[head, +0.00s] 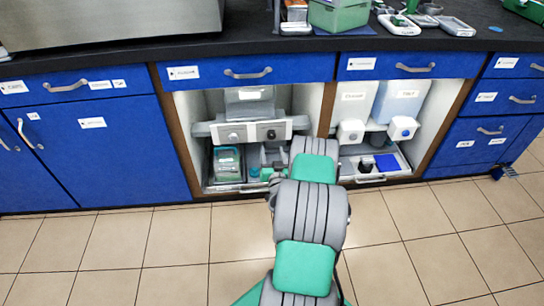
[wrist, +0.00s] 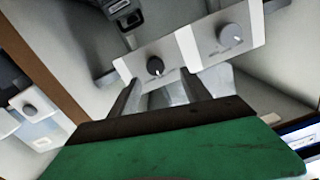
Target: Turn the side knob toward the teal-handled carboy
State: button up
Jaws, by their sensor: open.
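In the head view a panel with two knobs spans the left open cabinet bay. Its left knob (head: 232,136) sits on a light face, its right knob (head: 271,134) on a darker face. The wrist view, which looks roughly upside down, shows a black knob (wrist: 155,66) and a grey knob (wrist: 230,38). My gripper (wrist: 158,86) is open and empty. Its two fingers reach toward the panel's edge, near the black knob; contact cannot be told. A teal-trimmed container (head: 228,164) stands below the panel at left. I cannot tell whether it is the teal-handled carboy.
The right bay holds two pale containers (head: 398,98) and a tray (head: 372,177) with dark items. A brown-edged partition (head: 325,100) divides the bays. Blue drawers (head: 248,72) and a black worktop (head: 260,42) lie above. The tiled floor (head: 160,250) is clear.

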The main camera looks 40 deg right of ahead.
aim_at(272, 137)
jog(key=x, duration=0.2)
jog(key=p+x, duration=0.1)
jog(key=x, duration=0.4)
jog(key=shift+d, duration=0.55)
jog(key=shift+c, duration=0.3)
grip_shut()
